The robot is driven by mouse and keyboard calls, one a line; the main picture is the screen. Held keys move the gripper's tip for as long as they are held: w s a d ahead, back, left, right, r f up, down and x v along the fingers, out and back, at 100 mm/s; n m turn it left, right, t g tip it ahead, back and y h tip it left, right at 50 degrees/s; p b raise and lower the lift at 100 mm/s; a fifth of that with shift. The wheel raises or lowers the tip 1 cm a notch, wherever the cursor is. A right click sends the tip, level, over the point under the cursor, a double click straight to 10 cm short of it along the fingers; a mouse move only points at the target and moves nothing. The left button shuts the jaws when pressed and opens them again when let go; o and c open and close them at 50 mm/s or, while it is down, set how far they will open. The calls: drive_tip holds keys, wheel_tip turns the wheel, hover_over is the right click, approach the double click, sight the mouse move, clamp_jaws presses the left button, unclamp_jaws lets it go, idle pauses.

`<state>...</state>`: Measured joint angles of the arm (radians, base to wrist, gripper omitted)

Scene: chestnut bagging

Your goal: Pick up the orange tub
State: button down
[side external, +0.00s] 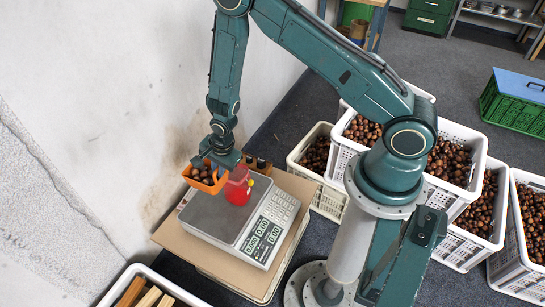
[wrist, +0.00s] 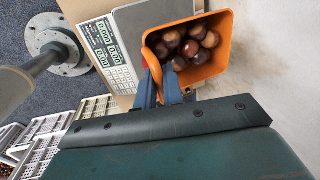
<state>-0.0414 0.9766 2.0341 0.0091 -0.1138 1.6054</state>
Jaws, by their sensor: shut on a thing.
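The orange tub (side external: 205,187) holds several brown chestnuts and is at the left rear of the scale's plate in the side view. It also shows in the wrist view (wrist: 227,45), with its open top and chestnuts facing the camera. My gripper (wrist: 168,84) has its blue fingers shut on the tub's near edge, by its rounded orange handle. In the side view my gripper (side external: 213,167) is partly hidden behind the tub and the wrist. The tub appears a little above the plate; the exact gap is hard to tell.
The grey scale (side external: 212,216) stands on a cardboard-topped crate (side external: 171,239). A red container (side external: 238,192) is close beside the tub. White crates of chestnuts (side external: 467,209) stand to the right, and a crate of wood (side external: 190,298) is in front. A wall (side external: 110,110) rises at left.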

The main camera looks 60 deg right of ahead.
drive_tip(key=shift+s+x, duration=0.2)
drive_tip(key=shift+x, duration=0.7)
drive_tip(key=shift+f, duration=0.1)
drive_tip(key=shift+t, duration=0.4)
drive_tip(key=shift+f, duration=0.1)
wheel_tip(320, 180, down, 16)
idle(0.3)
drive_tip(key=shift+f, duration=1.9)
